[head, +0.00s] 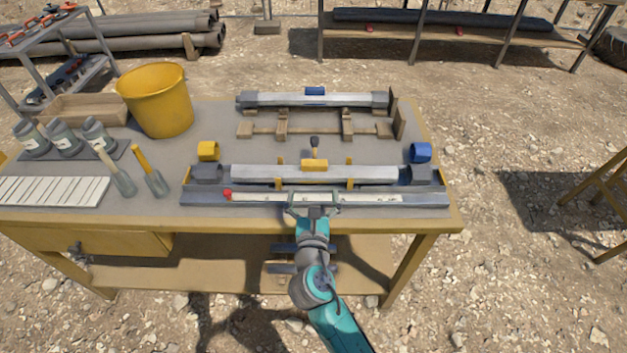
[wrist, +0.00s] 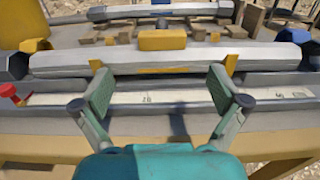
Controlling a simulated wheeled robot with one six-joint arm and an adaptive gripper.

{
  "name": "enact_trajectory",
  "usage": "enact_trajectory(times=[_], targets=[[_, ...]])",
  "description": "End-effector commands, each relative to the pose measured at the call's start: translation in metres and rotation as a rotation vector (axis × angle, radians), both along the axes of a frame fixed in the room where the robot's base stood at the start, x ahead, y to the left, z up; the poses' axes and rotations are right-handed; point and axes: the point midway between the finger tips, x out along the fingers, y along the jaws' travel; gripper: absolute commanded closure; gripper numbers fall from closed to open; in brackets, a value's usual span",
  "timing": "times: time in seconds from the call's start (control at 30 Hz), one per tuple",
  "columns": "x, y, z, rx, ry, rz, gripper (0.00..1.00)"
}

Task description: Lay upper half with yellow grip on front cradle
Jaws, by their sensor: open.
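The upper half with yellow grip is a long pale grey bar (head: 250,173) with a yellow block (head: 315,165) on top, lying level across the front of the table. It also shows in the wrist view (wrist: 200,58), with its yellow grip (wrist: 162,40) near the middle. Yellow uprights of what looks like the front cradle (head: 349,183) stand at two places along it; what bears it underneath is hidden. My gripper (head: 312,204) is open and empty on the near side of the bar. Its fingers (wrist: 160,95) are spread, apart from the yellow grip, over a pale marked strip.
A grey bar with a blue grip (head: 315,90) lies on wooden supports behind. Dark end pieces (head: 207,173) flank the front bar. A marked strip with a red end (head: 227,195) lies nearer. A yellow ring (head: 208,151), blue ring (head: 420,152) and yellow bucket (head: 157,105) stand around.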

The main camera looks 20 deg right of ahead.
Motion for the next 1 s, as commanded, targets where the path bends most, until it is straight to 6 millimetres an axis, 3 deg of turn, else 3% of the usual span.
enact_trajectory(times=[0.13,0.43,0.57,0.77,1.0], targets=[[-0.012,0.004,0.0,-0.002,0.001,0.0,0.03],[-0.015,0.004,0.0,0.001,0.0,0.0,0.03],[-0.025,0.002,-0.012,0.059,0.004,0.017,0.03],[-0.076,-0.008,-0.056,0.383,0.01,0.08,0.03],[-0.165,-0.016,-0.099,0.942,0.015,0.105,0.03]])
